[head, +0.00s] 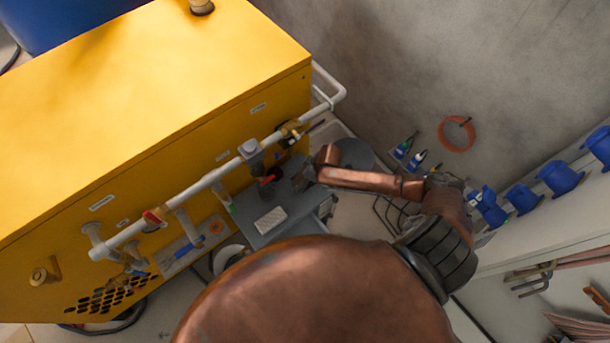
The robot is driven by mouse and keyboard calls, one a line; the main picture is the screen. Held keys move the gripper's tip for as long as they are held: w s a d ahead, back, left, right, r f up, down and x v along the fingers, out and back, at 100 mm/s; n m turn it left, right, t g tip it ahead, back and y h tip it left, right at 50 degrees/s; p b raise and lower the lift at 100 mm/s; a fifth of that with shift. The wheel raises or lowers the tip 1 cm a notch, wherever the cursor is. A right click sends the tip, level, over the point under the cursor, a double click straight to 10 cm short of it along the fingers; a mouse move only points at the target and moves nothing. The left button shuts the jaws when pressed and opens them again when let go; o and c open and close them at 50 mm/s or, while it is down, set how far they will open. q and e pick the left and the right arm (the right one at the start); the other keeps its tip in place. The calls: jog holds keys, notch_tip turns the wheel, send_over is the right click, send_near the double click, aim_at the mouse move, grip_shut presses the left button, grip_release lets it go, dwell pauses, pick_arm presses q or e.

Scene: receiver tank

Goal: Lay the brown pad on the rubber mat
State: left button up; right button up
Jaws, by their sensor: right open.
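My right arm reaches in from the right, and its gripper (302,181) is open above the back right part of a grey cart top (262,240). No object shows between its fingers. I cannot make out a brown pad in this view. I cannot tell for sure which surface is the rubber mat. A pale, textured rectangular block (270,220) lies on the grey top, left of and below the gripper, apart from it. My left gripper is not in view. My own body and arm hide the front of the cart.
A large yellow tank housing (150,110) fills the left, with a white pipe (190,188) and valves along its front, close to the gripper. A dark round object (355,153) stands behind my forearm. Blue fittings (560,177) line a white shelf at right.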

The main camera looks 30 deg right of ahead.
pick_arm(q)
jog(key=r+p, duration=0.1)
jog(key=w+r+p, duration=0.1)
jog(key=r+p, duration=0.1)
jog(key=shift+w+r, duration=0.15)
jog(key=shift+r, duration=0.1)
pick_arm(e)
jog(key=v, duration=1.2)
jog(key=shift+r, duration=0.15)
pick_arm(q)
jog(key=shift+p, duration=0.3)
